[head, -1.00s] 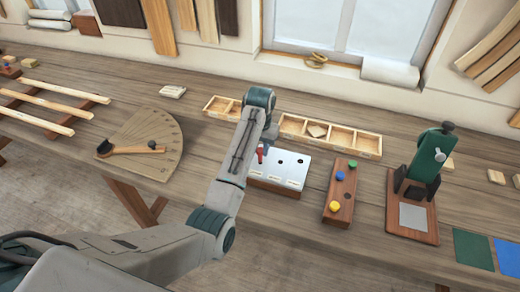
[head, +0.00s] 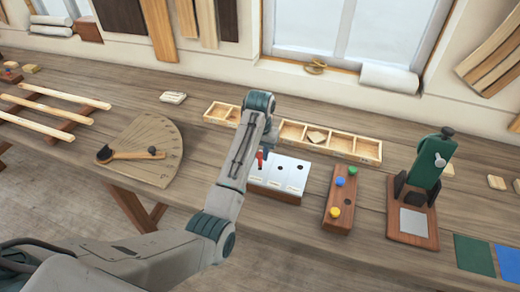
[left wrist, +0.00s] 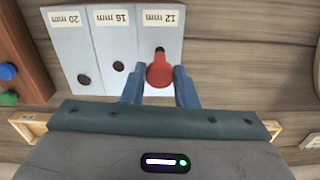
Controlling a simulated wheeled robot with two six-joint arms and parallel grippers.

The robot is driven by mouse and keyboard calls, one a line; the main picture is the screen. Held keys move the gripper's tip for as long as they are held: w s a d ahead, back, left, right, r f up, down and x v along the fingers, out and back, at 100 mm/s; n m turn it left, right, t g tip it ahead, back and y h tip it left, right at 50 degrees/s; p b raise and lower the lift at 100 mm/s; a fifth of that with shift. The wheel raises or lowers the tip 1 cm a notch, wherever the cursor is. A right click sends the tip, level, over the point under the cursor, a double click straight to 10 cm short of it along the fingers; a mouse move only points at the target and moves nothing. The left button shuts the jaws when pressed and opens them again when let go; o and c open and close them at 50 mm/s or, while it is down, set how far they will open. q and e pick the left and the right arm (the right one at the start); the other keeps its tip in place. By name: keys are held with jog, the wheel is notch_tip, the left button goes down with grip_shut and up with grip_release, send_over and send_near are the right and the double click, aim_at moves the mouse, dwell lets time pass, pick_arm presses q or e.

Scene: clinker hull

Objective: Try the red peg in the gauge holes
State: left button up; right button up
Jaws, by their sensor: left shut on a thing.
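The gauge block (head: 277,184) has a pale top on a brown wooden base. In the left wrist view its top (left wrist: 103,45) shows labels for 20, 16 and 12 mm, with dark holes below them. The red peg (left wrist: 160,73) is between the blue fingertips of my left gripper (left wrist: 160,88), which is shut on it. The peg is over the 12 mm strip, beside the dark 12 mm hole, which it partly covers. In the head view the red peg (head: 260,158) is at the block's left end. I cannot tell its height above the top. My right gripper is not in view.
Right of the block stands a wooden rack (head: 341,221) with blue, green and yellow pegs. A divided wooden tray (head: 343,147) lies behind the block. A green press-like stand (head: 424,169) is farther right. A fan-shaped board (head: 143,137) lies at left.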

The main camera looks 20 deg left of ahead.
pick_arm(q)
jog(key=shift+f, duration=0.3)
jog(key=shift+f, duration=0.45)
jog(key=shift+f, duration=0.2)
dwell(0.7)
jog(key=shift+r, duration=0.15)
jog(key=shift+r, duration=1.5)
jog(key=shift+w+r, duration=0.1)
